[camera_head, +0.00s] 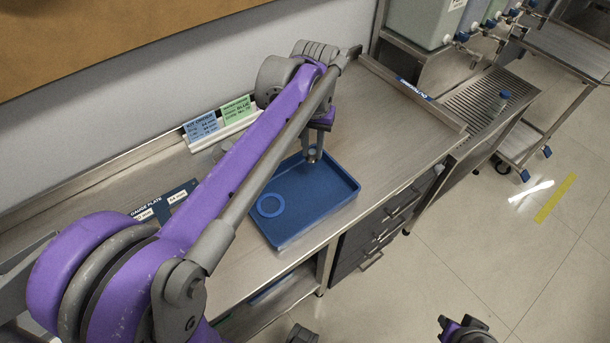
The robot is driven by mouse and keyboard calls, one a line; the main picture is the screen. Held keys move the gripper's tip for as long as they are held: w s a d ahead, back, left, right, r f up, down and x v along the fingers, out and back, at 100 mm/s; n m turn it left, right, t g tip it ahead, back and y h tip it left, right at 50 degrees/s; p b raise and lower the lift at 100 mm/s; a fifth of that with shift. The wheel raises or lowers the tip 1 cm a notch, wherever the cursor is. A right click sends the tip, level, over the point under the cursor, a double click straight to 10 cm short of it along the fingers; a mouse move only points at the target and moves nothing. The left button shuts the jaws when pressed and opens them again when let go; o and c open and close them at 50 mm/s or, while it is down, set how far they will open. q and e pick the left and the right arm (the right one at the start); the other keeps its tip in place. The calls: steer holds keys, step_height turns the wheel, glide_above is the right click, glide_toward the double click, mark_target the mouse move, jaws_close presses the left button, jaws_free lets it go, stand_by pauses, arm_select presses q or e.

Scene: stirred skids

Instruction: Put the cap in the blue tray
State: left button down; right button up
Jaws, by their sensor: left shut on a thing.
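The blue tray (335,201) lies on the steel bench, with a lighter blue ring (270,206) on its floor at the left. My left gripper (313,151) points down over the far part of the tray. It is shut on a small grey piece, seemingly the cap (312,156), between its fingertips. I cannot tell whether the cap touches the tray floor. My left arm covers the tray's left edge. A purple and dark grey part of my right arm shows at the bottom right edge; its jaws cannot be made out.
Blue and green label cards (218,119) stand at the wall behind my arm. A gauge plate (165,203) lies at the left. The bench top right of the tray is clear up to the raised edge marked outgoing (414,89). Drawers (385,232) are below.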

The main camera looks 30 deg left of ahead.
mark_target(312, 152)
arm_select(q)
step_height(312, 152, down, 3)
steer(key=shift+s+f, duration=0.1)
steer(key=shift+f+b, duration=0.35)
steer(key=shift+f, duration=1.85)
steer(key=shift+f, duration=0.15)
steer(key=c, duration=0.7)
jaws_free()
steer(key=shift+r, duration=0.3)
step_height(312, 152, up, 12)
steer(key=shift+f+p, duration=0.15)
steer(key=shift+p, duration=0.5)
